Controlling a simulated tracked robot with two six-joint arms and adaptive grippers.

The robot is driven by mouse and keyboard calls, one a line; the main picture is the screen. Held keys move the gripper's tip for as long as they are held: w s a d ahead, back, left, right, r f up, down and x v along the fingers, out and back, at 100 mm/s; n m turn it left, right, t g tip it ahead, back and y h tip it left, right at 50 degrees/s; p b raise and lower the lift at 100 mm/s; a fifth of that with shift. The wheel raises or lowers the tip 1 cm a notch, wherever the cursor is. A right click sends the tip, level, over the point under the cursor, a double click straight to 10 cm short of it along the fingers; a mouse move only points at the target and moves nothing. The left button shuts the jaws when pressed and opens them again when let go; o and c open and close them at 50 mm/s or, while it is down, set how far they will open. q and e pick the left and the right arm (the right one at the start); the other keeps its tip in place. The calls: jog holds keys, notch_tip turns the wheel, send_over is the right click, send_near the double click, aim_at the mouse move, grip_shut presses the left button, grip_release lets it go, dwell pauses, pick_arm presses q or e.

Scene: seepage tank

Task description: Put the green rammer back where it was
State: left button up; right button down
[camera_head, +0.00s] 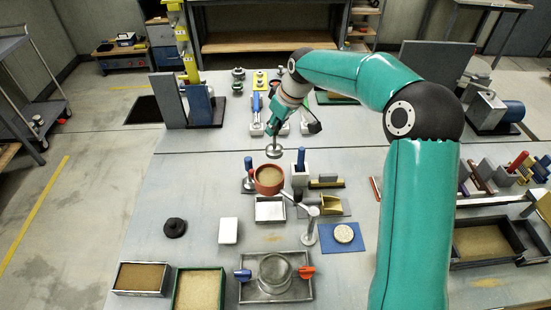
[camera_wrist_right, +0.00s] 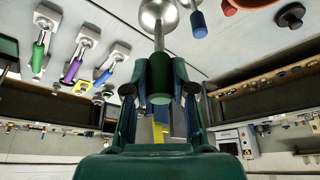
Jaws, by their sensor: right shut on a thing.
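The green rammer shows its round metal foot (camera_head: 273,151) in the head view, hanging above the bench. In the right wrist view its dark green handle (camera_wrist_right: 159,78) sits between my right gripper's fingers, with the metal rod and rounded foot (camera_wrist_right: 158,12) beyond. My right gripper (camera_head: 279,122) is shut on it, behind the red sand-filled bowl (camera_head: 269,188) and near the pale holders. The gripper and arm partly hide those holders. I cannot tell which spot the rammer came from. My left gripper is in neither view.
A blue-handled tool (camera_head: 256,103) lies at the pale holders; the wrist view also shows a purple-handled one (camera_wrist_right: 72,68). A dark-blue handle stands in a white block (camera_head: 300,172). A black knob-like part (camera_head: 175,228) lies at left.

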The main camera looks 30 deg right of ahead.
aim_at(276, 158)
notch_tip(276, 158, down, 13)
jog(key=shift+w+d+b, duration=0.1)
jog(key=shift+b, duration=0.35)
jog(key=c, duration=1)
grip_release()
jog(key=shift+o, duration=0.2)
jog(key=a+v, duration=0.1)
jog(key=v, duration=1.1)
jog(key=shift+s+d+p, duration=0.2)
jog(key=shift+d+p, duration=0.25)
